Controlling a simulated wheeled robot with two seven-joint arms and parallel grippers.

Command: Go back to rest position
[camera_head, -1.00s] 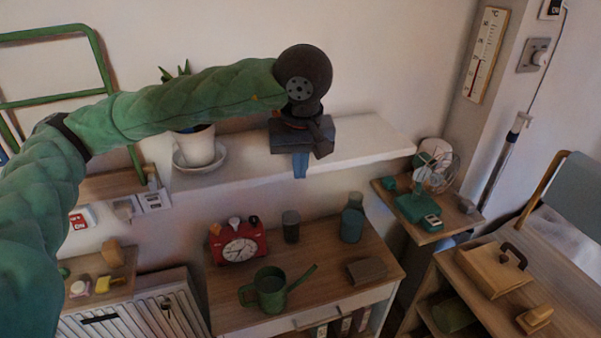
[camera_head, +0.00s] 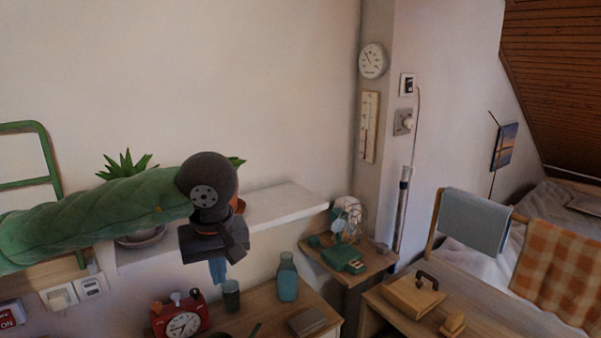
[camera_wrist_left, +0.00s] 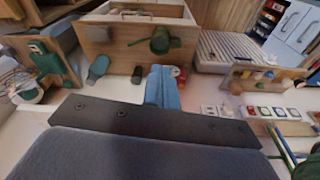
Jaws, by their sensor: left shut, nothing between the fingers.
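My left arm, in a green quilted sleeve, reaches in from the left in the head view. My left gripper (camera_head: 218,271) points down in front of the white wall shelf (camera_head: 285,205), above the wooden cabinet top. Its blue fingers are together with nothing between them. In the left wrist view the shut blue fingers (camera_wrist_left: 162,88) show in the middle, over the shelf and cabinet area. My right gripper is in neither view.
A red alarm clock (camera_head: 181,316), a dark cup (camera_head: 231,295) and a teal bottle (camera_head: 287,277) stand on the cabinet. A potted plant (camera_head: 126,165) is behind my arm. A fan (camera_head: 347,217) stands on a small shelf at right. A wooden box (camera_head: 412,297) lies further right.

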